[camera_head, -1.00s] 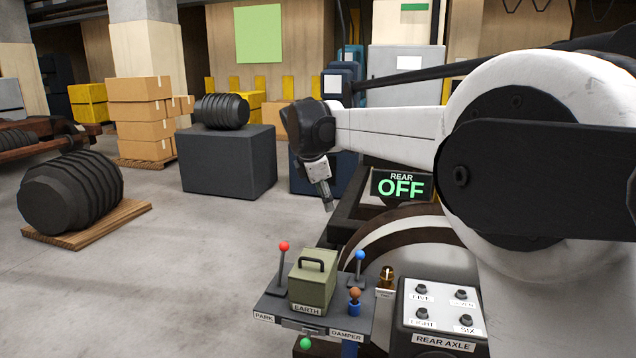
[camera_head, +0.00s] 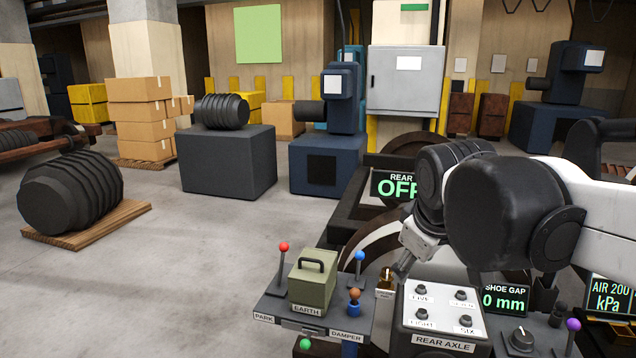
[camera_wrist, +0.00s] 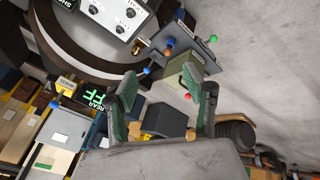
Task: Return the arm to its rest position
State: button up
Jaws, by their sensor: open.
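My arm comes in from the right in the head view, its dark wrist joints in front of the rear axle area. My gripper (camera_head: 402,268) points down, above and beside the brass fitting (camera_head: 386,280) and the rear axle control box (camera_head: 441,312). I cannot tell whether it touches either. In the wrist view my gripper (camera_wrist: 163,100) has two green-padded fingers spread apart with nothing held between them. The green EARTH box (camera_head: 313,279) stands upright on the lever panel; it also shows in the wrist view (camera_wrist: 187,75).
The lever panel carries a red-knobbed lever (camera_head: 284,262), a blue-knobbed lever (camera_head: 359,270) and an orange-topped knob (camera_head: 354,301). The REAR display (camera_head: 392,186) is partly covered by my arm. A shoe gap display (camera_head: 505,300) reads 0 mm. Open floor (camera_head: 190,270) lies to the left.

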jog(key=s+d+f+m+t, duration=0.1)
jog(key=s+d+f+m, duration=0.2)
jog(key=s+f+m, duration=0.4)
jog(key=s+f, duration=0.2)
jog(key=s, duration=0.5)
jog(key=shift+f+y, duration=0.3)
jog(key=shift+f, duration=0.05)
jog(key=shift+s, duration=0.1)
jog(key=shift+c, duration=0.2)
